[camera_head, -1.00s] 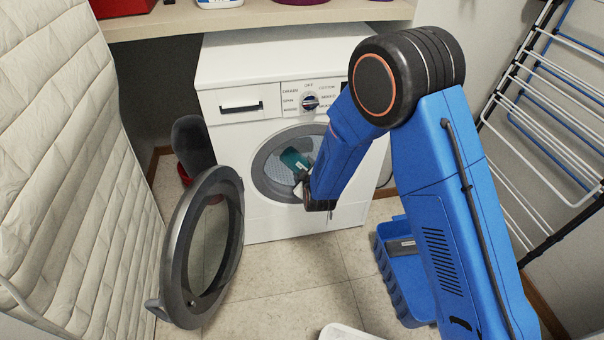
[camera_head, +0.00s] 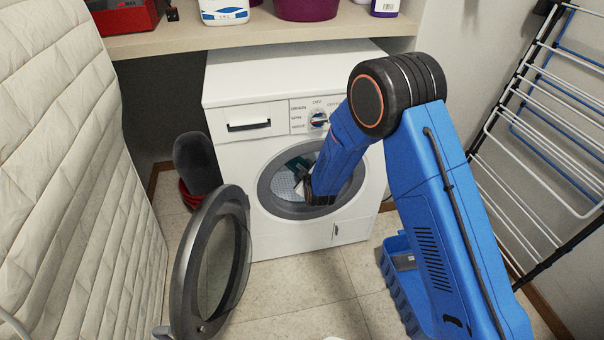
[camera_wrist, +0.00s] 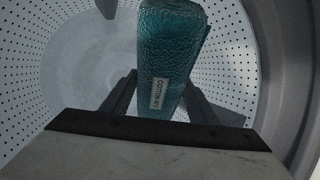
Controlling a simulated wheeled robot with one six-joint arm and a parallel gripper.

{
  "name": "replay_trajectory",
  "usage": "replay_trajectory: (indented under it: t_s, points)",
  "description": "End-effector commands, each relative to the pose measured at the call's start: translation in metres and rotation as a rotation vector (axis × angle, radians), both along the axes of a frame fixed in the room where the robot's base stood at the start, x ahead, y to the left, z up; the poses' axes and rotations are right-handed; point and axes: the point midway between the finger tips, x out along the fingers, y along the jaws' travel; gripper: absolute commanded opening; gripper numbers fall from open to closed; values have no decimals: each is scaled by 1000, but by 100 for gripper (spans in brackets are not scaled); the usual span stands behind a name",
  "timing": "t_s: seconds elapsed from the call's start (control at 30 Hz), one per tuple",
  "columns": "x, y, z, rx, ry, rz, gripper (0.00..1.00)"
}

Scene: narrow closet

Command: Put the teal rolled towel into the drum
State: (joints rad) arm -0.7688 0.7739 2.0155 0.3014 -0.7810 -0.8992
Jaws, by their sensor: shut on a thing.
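The teal rolled towel (camera_wrist: 170,50) is held between the two fingers of my gripper (camera_wrist: 160,95) in the wrist view. It has a white label and a textured surface. The perforated drum wall (camera_wrist: 235,70) surrounds it in that view. In the head view the washer drum (camera_head: 283,184) lies behind the round opening, and the towel (camera_head: 298,163) shows dark teal inside the opening. My gripper (camera_head: 304,185) is at the opening, partly hidden by my blue arm. The gripper is shut on the towel.
The round washer door (camera_head: 222,255) stands open to the left. A quilted mattress (camera_head: 75,150) leans at the left, and a drying rack (camera_head: 545,130) stands at the right. A blue basket (camera_head: 396,285) is on the floor. A shelf (camera_head: 260,35) runs above the washer (camera_head: 225,85).

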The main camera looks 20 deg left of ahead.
Motion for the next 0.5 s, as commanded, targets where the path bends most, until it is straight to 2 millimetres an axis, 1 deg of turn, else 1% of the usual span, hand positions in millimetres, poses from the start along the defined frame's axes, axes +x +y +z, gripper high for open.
replay_trajectory:
  t_s: [0.13, 0.43, 0.47, 0.5]
  points:
    - [4, 0, -1, 0, 0, 0, 26]
    - [5, 0, -1, 0, -1, -1, 26]
    - [5, -1, -1, 0, -1, -1, 61]
    - [5, -1, -1, 0, -1, -1, 71]
